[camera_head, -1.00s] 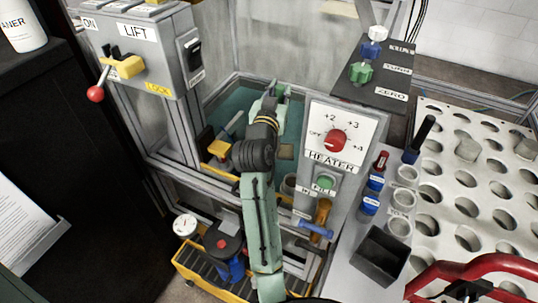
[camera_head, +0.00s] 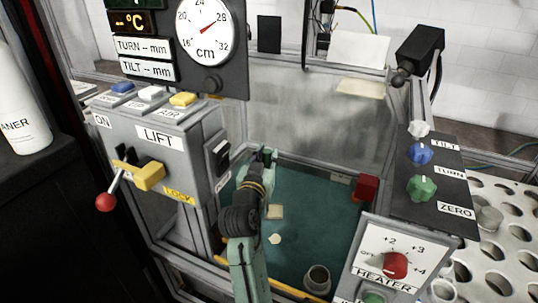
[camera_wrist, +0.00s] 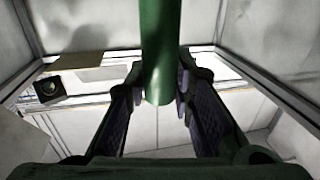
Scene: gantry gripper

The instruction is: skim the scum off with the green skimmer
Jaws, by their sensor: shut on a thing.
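My gripper (camera_head: 264,156) is over the tank (camera_head: 330,225) with the teal liquid, near its back left part. In the wrist view, my gripper (camera_wrist: 160,88) is shut on a smooth green handle (camera_wrist: 160,45), which I take to be the green skimmer's. The handle runs up out of the picture and its lower end shows between the fingers. The skimmer's head is not in view. Two pale patches, perhaps scum, show in the tank: a beige square one (camera_head: 275,211) and a smaller cream one (camera_head: 274,239).
A small round cup (camera_head: 317,278) is at the tank's front. A red block (camera_head: 366,187) is at its back right. The lift box (camera_head: 150,150) with its red-knobbed lever stands left, the heater panel (camera_head: 397,255) front right. Clear walls surround the tank.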

